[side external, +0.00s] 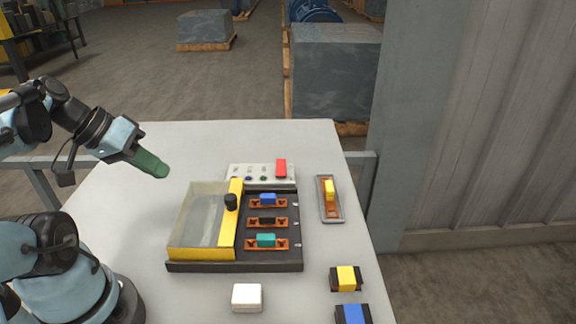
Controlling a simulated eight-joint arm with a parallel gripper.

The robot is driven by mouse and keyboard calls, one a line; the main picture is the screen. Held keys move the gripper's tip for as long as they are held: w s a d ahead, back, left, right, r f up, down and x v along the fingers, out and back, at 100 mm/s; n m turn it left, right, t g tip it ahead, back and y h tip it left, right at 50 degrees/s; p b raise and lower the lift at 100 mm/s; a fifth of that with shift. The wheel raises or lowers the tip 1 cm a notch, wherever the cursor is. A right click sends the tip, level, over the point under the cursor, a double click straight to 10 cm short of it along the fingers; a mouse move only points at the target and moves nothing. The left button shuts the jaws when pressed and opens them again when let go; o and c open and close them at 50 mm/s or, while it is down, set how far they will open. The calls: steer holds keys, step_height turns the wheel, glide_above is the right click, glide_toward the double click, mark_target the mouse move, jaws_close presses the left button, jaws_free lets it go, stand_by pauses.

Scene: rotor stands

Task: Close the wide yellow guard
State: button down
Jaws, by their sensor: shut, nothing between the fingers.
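The wide yellow guard (228,232) has a clear panel and a yellow edge bar with a black knob. It lies over the left part of a dark base (235,266). The right part of the base is uncovered and shows three orange holders with a blue block (267,199), a black block (267,220) and a teal block (266,240). My gripper (160,170) has green fingers, shut and empty. It is above the table, up and left of the guard, apart from it.
A grey tray (337,213) with a yellow block is to the right. A white block (247,297), a yellow-black block (346,279) and a blue-black block (353,314) lie in front.

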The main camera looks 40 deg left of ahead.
steer(key=shift+x, duration=4.65)
steer(key=shift+w+d, duration=0.3)
steer(key=shift+d, duration=0.3)
steer(key=shift+w+d, duration=0.3)
steer(key=shift+d, duration=0.3)
steer(key=shift+w+d, duration=0.3)
steer(key=shift+d, duration=0.3)
steer(key=shift+w, duration=0.1)
steer(key=w+d, duration=0.9)
steer(key=shift+w+d, duration=0.2)
steer(key=shift+d, duration=0.05)
steer(key=s+a, duration=0.1)
steer(key=a, duration=0.1)
steer(key=s+a, duration=0.1)
steer(key=a, duration=0.1)
steer(key=shift+s+r, duration=0.1)
steer(key=shift+s, duration=0.1)
step_height(320, 180, up, 7)
glide_above(214, 210)
steer(key=w+d, duration=0.2)
steer(key=d, duration=0.1)
steer(key=m+y, duration=0.1)
steer(key=m, duration=0.2)
steer(key=f+m+y, duration=0.1)
steer(key=shift+s+d+f+m+y, duration=0.1)
steer(key=shift+s+m+y, duration=0.2)
steer(key=shift+m, duration=0.1)
